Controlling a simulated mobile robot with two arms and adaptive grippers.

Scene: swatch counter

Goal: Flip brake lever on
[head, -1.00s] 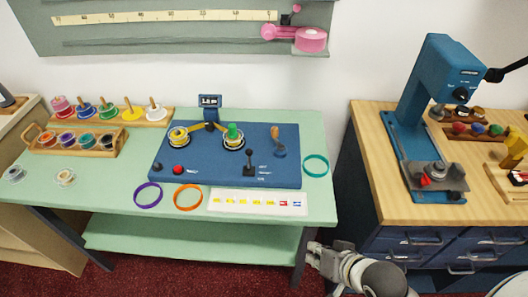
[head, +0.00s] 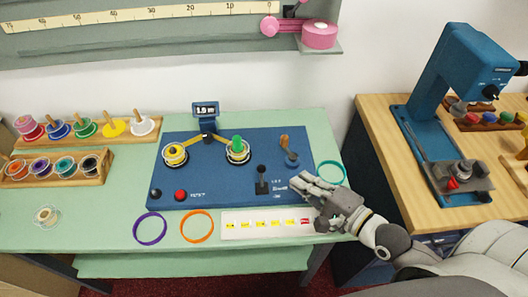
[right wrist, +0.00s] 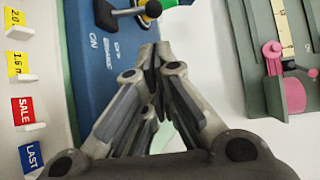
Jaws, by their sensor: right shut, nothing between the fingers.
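The brake lever is a black lever (head: 262,178) with a round black knob, standing on the front right of the blue panel (head: 215,192). White lettering is beside it. In the right wrist view a black lever (right wrist: 125,12) shows at the top edge, partly cut off, near the lettering. My right gripper (head: 296,181) is shut and empty. Its fingertips are over the panel's front right part, a little right of the lever and apart from it. In the right wrist view the closed fingertips (right wrist: 150,48) point toward the panel. My left gripper is not in view.
A crank with a wooden handle (head: 284,143) stands behind my right gripper. Two spools, yellow (head: 175,153) and green-topped (head: 237,146), sit on the panel. A teal ring (head: 331,172) lies to the right. A white label strip (head: 235,227) lies in front.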

